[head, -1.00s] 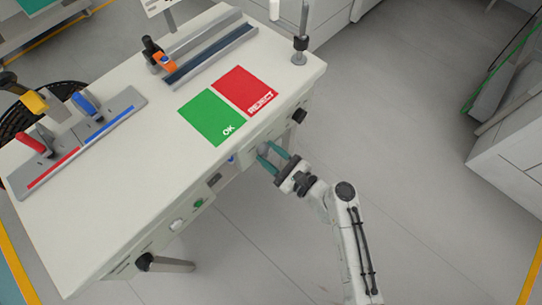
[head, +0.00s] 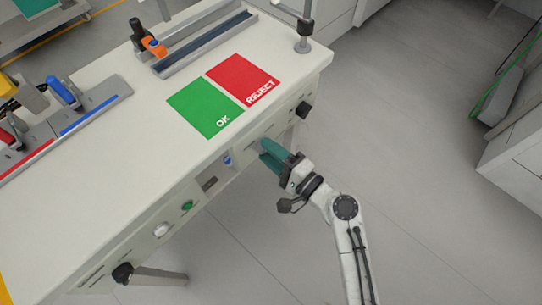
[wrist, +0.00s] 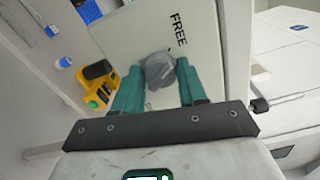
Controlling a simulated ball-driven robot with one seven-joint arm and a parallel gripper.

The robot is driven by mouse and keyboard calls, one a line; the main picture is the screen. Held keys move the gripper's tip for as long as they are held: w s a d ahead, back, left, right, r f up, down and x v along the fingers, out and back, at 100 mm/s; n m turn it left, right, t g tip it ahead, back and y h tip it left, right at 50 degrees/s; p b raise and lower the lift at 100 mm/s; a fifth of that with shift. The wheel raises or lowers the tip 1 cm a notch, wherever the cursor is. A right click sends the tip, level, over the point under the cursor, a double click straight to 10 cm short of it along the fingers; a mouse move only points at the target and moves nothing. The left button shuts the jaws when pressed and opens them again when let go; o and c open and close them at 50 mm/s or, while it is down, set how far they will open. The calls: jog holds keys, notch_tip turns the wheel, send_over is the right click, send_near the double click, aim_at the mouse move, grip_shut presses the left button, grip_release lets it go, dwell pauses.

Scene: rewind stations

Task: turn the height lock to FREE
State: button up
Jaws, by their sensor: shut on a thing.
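The height lock is a grey knob (wrist: 160,72) on a pale panel in the wrist view. The word FREE (wrist: 178,30) is printed above and right of it; a second mark below is mostly hidden by a finger. My gripper (wrist: 159,75) has one teal finger on each side of the knob and is shut on it. The direction the knob points is hard to tell. In the head view my gripper (head: 268,154) is at the front face of the white bench (head: 135,190), rolled over, and its fingers mostly hide the knob.
Other controls sit along the bench front: a black knob (head: 303,109) to the right, a green button (head: 187,206), a white knob (head: 161,229) and another black knob (head: 122,272) to the left. Green OK (head: 205,107) and red REJECT (head: 243,79) mats lie on top.

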jog(key=shift+f+n+b, duration=0.15)
jog(key=shift+n+b, duration=0.6)
jog(key=shift+n, duration=0.35)
jog(key=o, duration=1.1)
jog(key=shift+c, duration=0.2)
jog(key=shift+s+d, duration=0.1)
jog(key=v, duration=1)
jog(key=shift+s+d, duration=0.2)
